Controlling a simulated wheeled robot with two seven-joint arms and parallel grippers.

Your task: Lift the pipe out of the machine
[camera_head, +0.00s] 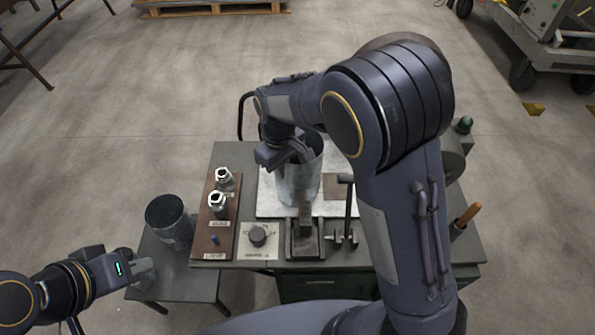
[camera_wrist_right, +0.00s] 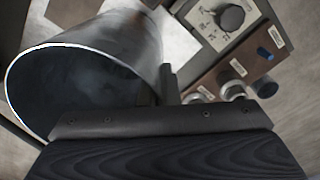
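The pipe (camera_head: 299,184) is a grey metal cylinder standing upright on the machine's pale plate (camera_head: 267,200). In the right wrist view, the open-ended pipe (camera_wrist_right: 95,70) fills the left side. My right gripper (camera_head: 302,153) is at its upper rim. Its dark fingers (camera_wrist_right: 158,92) sit close together at the pipe wall and look closed on it; the contact is partly hidden. My left gripper (camera_head: 142,270) is at lower left, near the small side table and away from the pipe. Its finger gap is too small to tell.
A second metal cylinder (camera_head: 170,221) stands on the small side table (camera_head: 182,279). A brown panel with knobs (camera_head: 214,235) and a dial (camera_head: 258,235) are left of the pipe. A clamp block and lever (camera_head: 348,212) stand in front. My right arm hides the machine's right side.

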